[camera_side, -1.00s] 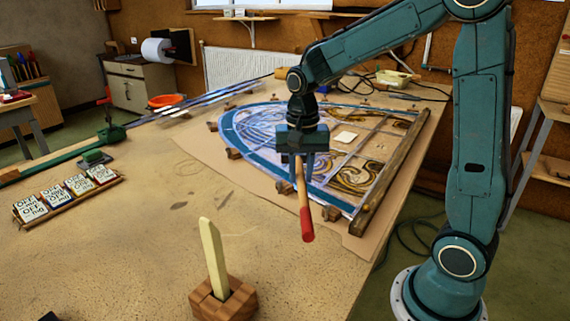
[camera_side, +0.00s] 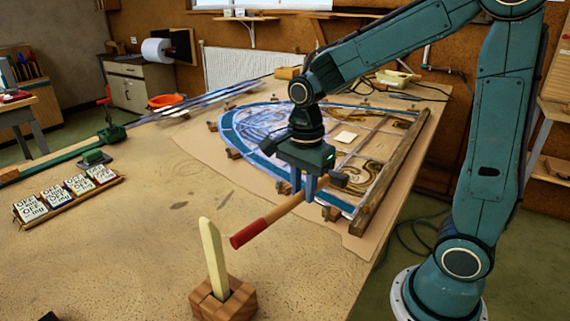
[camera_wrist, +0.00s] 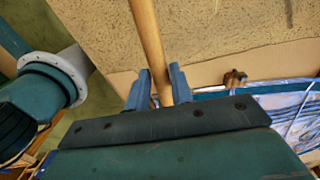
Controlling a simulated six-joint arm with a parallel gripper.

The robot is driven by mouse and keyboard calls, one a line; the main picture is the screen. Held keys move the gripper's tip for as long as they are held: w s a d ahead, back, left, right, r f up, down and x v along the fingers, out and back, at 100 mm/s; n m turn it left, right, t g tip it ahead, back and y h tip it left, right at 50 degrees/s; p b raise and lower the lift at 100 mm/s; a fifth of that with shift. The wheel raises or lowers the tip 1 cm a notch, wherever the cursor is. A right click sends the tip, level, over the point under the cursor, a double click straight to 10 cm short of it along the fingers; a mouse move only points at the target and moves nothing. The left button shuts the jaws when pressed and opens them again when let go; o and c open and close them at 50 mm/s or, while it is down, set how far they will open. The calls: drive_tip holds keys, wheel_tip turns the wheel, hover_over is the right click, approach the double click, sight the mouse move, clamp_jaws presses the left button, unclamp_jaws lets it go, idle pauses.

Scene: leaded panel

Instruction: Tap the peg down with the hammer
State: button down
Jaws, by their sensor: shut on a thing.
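My gripper (camera_side: 305,188) is shut on the wooden handle of the hammer (camera_side: 279,213), which it holds in the air. The handle's red end points left and toward the camera, and the dark head (camera_side: 338,179) is just right of my fingers. In the wrist view the handle (camera_wrist: 147,40) runs between my blue fingers (camera_wrist: 161,88); the head is hidden there. The pale peg (camera_side: 213,256) stands nearly upright, leaning slightly left, in the brown wooden block (camera_side: 240,301) at the front of the table. Much of it sticks up. The hammer is apart from it, up and to the right.
The leaded panel (camera_side: 262,172) lies behind my gripper, with a wooden batten (camera_side: 391,172) along its right side. A rack of lettered tiles (camera_side: 68,194) lies at the left, near a green tool (camera_side: 112,133). The table (camera_side: 130,240) between rack and block is mostly clear.

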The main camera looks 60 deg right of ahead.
drive_tip(key=shift+f, duration=0.1)
drive_tip(key=shift+f, duration=1.9)
drive_tip(key=shift+f, duration=1.5)
drive_tip(key=shift+r, duration=1.3)
drive_tip(key=shift+f, duration=0.1)
